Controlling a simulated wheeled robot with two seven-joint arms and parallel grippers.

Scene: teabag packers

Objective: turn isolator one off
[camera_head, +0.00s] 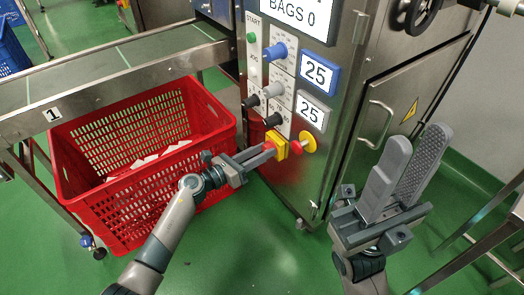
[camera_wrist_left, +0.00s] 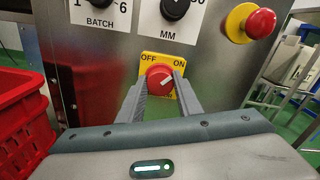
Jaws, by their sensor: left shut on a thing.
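The isolator is a red rotary knob (camera_wrist_left: 159,77) on a yellow plate (camera_wrist_left: 150,58) marked OFF at its left and ON at its right. The knob's white mark points up and right, toward ON. The yellow plate shows in the head view (camera_head: 278,143), low on the steel machine front, with the knob mostly hidden by my gripper. My left gripper (camera_head: 267,151) is shut on the knob, one finger on each side of it in the left wrist view (camera_wrist_left: 161,84). My right gripper (camera_head: 418,145) is open and empty, raised at the right of the head view.
A red emergency button on a yellow base (camera_head: 308,141) sits just right of the isolator. Dark, grey and blue dials (camera_head: 279,51) are above. A red crate (camera_head: 150,205) stands left, by a conveyor (camera_head: 110,68). A cabinet handle (camera_head: 377,125) is near my right gripper.

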